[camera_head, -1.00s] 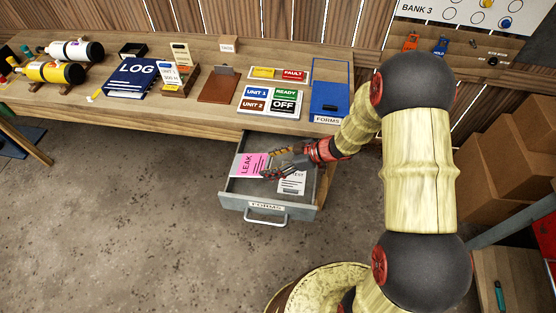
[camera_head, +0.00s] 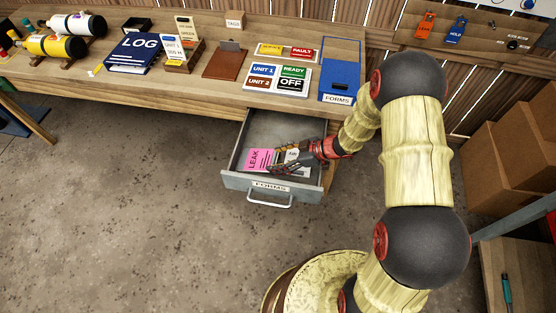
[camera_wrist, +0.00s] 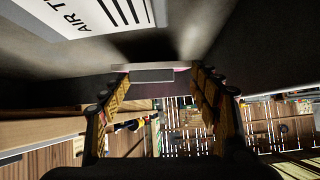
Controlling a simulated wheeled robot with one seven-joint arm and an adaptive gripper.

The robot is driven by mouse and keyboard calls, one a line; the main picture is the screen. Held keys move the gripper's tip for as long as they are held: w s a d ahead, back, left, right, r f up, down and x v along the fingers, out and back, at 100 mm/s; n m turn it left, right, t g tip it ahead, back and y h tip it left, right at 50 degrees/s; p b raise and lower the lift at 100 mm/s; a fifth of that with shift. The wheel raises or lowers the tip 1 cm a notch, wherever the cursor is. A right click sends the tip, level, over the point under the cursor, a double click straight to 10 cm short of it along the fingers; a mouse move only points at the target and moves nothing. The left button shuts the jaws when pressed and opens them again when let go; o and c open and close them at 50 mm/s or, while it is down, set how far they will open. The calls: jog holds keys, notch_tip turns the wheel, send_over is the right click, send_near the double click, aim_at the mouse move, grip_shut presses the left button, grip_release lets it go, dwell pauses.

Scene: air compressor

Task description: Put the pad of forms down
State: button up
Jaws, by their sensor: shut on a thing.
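A pink pad of forms marked LEAK (camera_head: 258,160) is at the front left inside the open grey drawer (camera_head: 240,182). My gripper (camera_head: 276,158) reaches into the drawer from the right, shut on the pad's right side. In the wrist view the pad (camera_wrist: 150,75) shows nearly edge-on between the fingertips (camera_wrist: 155,76) as a pale strip with a sliver of pink. A white form (camera_head: 304,170) lies on the drawer floor beside and partly behind my gripper; its print, AIR T, shows in the wrist view (camera_wrist: 90,14). Whether the pink pad touches the floor cannot be told.
The drawer's back part is bare. Above it, the wooden bench (camera_head: 190,84) holds a blue forms tray (camera_head: 340,78), coloured sign plates (camera_head: 278,78), a brown clipboard (camera_head: 226,66) and a blue log binder (camera_head: 136,52). Cardboard boxes (camera_head: 500,160) stand at right.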

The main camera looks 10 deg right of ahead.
jog(key=o, duration=1.2)
jog(key=shift+f, duration=0.1)
jog(key=shift+c, duration=0.2)
